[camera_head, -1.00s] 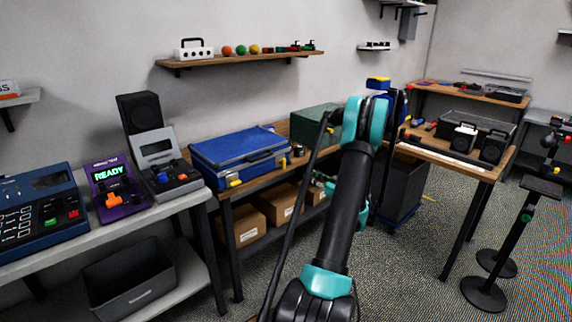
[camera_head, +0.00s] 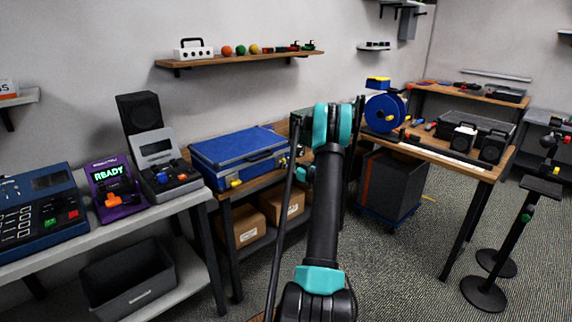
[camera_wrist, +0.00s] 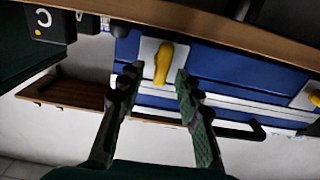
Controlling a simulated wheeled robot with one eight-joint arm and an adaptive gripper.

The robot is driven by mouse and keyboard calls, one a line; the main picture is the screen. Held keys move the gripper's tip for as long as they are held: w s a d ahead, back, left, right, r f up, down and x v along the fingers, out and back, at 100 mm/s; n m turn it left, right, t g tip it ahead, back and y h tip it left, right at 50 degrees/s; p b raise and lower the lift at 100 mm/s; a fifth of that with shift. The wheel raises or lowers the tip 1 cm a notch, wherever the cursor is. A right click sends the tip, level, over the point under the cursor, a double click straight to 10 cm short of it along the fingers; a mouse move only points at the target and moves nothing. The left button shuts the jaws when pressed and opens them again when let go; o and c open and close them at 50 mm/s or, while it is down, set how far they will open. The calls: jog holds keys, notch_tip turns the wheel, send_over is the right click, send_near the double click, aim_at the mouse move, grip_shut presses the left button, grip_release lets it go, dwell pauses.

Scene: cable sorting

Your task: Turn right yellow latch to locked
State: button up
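The blue case (camera_head: 238,157) lies shut on a wooden bench in the head view. Its right yellow latch (camera_head: 284,162) shows small on its front, beside my arm. In the wrist view, which appears upside down, this yellow latch (camera_wrist: 163,62) sits on a pale plate on the blue case (camera_wrist: 215,68). My gripper (camera_wrist: 158,78) is open and empty, with its fingertips apart on either side of the latch in the picture. I cannot tell whether they touch it. The left yellow latch (camera_wrist: 314,97) is at the right edge there. My gripper is hidden in the head view.
The case's black handle (camera_wrist: 245,130) lies between the latches. A dark box (camera_wrist: 48,26) is at the wrist view's upper left. Cardboard boxes (camera_head: 243,223) sit under the bench. A blue reel (camera_head: 385,112) stands on the right-hand table.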

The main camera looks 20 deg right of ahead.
jog(key=shift+w+a, duration=0.15)
jog(key=shift+w, duration=0.2)
grip_shut()
jog(key=shift+m, duration=0.3)
jog(key=shift+w+d+f+m, duration=0.1)
jog(key=shift+d+f+m, duration=0.1)
jog(key=shift+m, duration=2.65)
jog(key=shift+w+d+f+m, duration=0.1)
jog(key=shift+d+f+m, duration=0.15)
jog(key=shift+m, duration=2.65)
jog(key=shift+d+f+m, duration=0.2)
jog(key=shift+m, duration=2.65)
